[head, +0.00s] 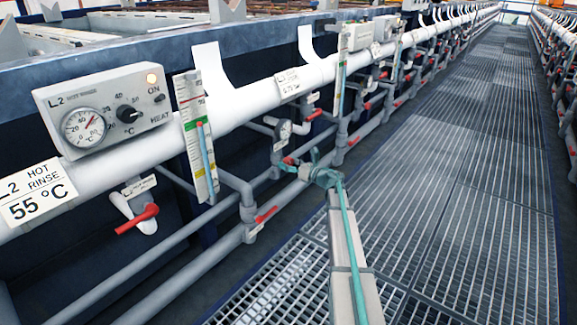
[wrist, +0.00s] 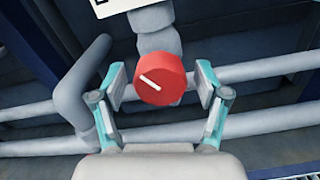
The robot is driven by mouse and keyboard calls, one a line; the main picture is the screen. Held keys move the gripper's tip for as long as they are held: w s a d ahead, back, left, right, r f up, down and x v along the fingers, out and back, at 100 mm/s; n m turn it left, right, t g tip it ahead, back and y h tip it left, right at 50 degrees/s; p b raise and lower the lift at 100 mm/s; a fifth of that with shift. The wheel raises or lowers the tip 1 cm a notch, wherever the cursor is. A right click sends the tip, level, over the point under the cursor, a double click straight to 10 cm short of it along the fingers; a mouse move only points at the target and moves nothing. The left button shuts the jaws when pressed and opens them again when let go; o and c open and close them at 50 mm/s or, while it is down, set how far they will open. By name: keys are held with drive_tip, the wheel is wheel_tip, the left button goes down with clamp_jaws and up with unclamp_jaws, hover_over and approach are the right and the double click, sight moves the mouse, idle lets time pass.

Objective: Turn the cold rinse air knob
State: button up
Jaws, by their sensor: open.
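A round red knob (wrist: 160,82) with a white pointer line sits in the middle of the wrist view, on a grey valve body (wrist: 157,42). The line slants from upper left to lower right. My gripper (wrist: 160,96) is open, with one finger on each side of the knob and a visible gap on both sides. No cold rinse label is readable.
Grey pipes (wrist: 262,72) run behind the knob, and a bent pipe (wrist: 80,75) stands close to the left finger. A hot rinse control box (head: 103,108) and a red lever valve (head: 138,219) are at the left. The grated walkway (head: 450,200) is clear.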

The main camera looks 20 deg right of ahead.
drive_tip(key=shift+c, duration=0.3)
drive_tip(key=c, duration=1.1)
drive_tip(key=p, duration=0.1)
drive_tip(key=m+p, duration=0.1)
drive_tip(key=shift+r+p, duration=0.25)
drive_tip(key=shift+p, duration=0.05)
drive_tip(key=shift+f+m+p, duration=0.1)
drive_tip(key=shift+m+p, duration=0.55)
drive_tip(key=shift+m, duration=0.05)
drive_tip(key=shift+f, duration=0.15)
drive_tip(key=o, duration=1.2)
drive_tip(key=shift+c, duration=0.2)
